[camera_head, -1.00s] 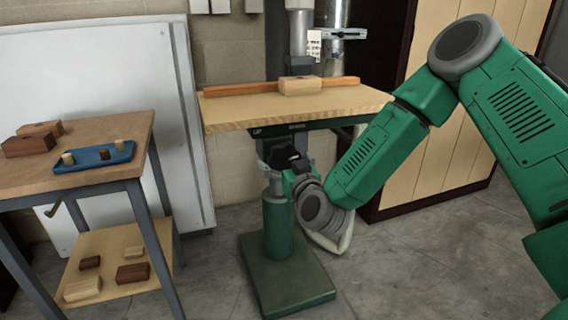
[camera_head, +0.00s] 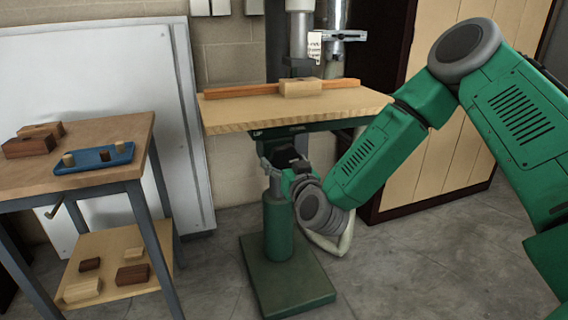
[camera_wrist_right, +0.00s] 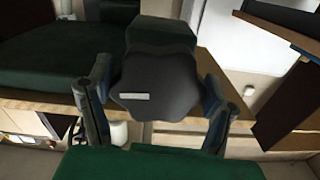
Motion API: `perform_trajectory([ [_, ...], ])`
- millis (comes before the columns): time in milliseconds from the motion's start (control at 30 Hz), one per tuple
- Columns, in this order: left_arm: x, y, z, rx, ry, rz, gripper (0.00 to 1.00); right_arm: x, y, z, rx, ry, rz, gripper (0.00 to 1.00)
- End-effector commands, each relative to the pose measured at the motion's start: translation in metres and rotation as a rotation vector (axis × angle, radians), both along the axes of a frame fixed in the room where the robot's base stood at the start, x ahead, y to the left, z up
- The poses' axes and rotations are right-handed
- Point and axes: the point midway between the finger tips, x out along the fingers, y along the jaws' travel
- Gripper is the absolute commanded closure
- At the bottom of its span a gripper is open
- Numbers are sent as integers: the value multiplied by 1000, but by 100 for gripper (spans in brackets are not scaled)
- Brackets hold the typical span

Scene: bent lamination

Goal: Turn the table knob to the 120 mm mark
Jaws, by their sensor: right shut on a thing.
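The drill-press-like stand has a wooden table top (camera_head: 240,115) on a green column and base (camera_head: 285,275). Under the table front is the dark knob (camera_head: 285,157), partly hidden by my right gripper (camera_head: 278,168). In the right wrist view the black lobed knob (camera_wrist_right: 158,98), with a short white mark on its face, sits between the two fingers of my right gripper (camera_wrist_right: 155,110), which are shut on it. A wooden block (camera_head: 300,88) and an orange-brown strip (camera_head: 235,92) lie on the table top. I cannot read a millimetre mark. My left gripper is not in view.
At the left, a workbench (camera_head: 85,150) holds a blue tray (camera_head: 95,158) and brown blocks (camera_head: 28,146); its lower shelf (camera_head: 135,245) holds more blocks. A white panel (camera_head: 100,70) leans on the wall. A cabinet (camera_head: 440,150) stands behind my right arm. The floor in front is clear.

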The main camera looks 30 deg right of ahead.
Motion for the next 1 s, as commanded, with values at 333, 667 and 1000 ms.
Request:
perform_trajectory([
  [333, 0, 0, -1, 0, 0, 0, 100, 0, -1, 1, 269, -67, -6, 55],
  [667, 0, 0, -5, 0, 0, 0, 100, 1, -1, 3, 528, -136, -7, 55],
  [1000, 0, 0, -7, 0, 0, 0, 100, 1, 0, 6, 684, -180, -5, 55],
])
